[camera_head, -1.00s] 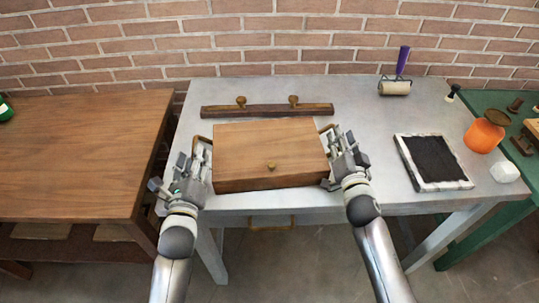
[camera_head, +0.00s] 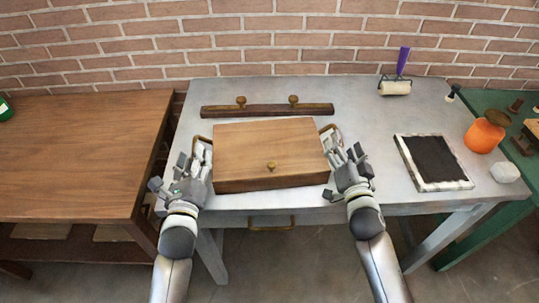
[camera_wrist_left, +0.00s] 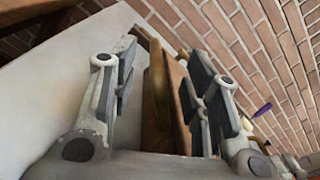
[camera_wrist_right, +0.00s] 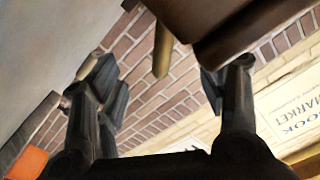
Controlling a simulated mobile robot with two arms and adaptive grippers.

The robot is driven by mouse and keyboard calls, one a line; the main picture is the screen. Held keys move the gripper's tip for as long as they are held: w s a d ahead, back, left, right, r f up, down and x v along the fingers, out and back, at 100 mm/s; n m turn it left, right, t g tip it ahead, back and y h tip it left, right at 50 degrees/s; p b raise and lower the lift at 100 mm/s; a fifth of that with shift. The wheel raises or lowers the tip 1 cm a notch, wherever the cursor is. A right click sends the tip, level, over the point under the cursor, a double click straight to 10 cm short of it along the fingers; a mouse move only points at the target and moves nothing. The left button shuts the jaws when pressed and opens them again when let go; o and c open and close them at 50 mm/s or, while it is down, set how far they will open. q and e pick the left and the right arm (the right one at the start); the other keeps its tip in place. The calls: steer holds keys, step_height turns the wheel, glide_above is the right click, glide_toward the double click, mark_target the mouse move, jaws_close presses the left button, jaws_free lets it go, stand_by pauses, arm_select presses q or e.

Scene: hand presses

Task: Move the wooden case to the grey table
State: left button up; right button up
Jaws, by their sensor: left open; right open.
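The wooden case (camera_head: 268,148), a brown box with a small knob on its front and a handle on each side, rests on the grey table (camera_head: 370,118). My left gripper (camera_head: 200,162) is open at the case's left side by its handle. In the left wrist view the case's handle (camera_wrist_left: 156,85) shows between the open fingers (camera_wrist_left: 160,85). My right gripper (camera_head: 346,163) is open just off the case's right side. In the right wrist view the handle (camera_wrist_right: 162,48) and the dark case edge (camera_wrist_right: 240,30) show past the open fingers (camera_wrist_right: 160,90).
A wooden bar with two knobs (camera_head: 267,111) lies behind the case. A roller with a purple handle (camera_head: 396,86), a black framed pad (camera_head: 433,160) and a white block (camera_head: 504,172) lie to the right. A brown table (camera_head: 75,150) stands left, a green table (camera_head: 510,140) right.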

steer(key=s, duration=0.9)
steer(key=shift+d, duration=0.35)
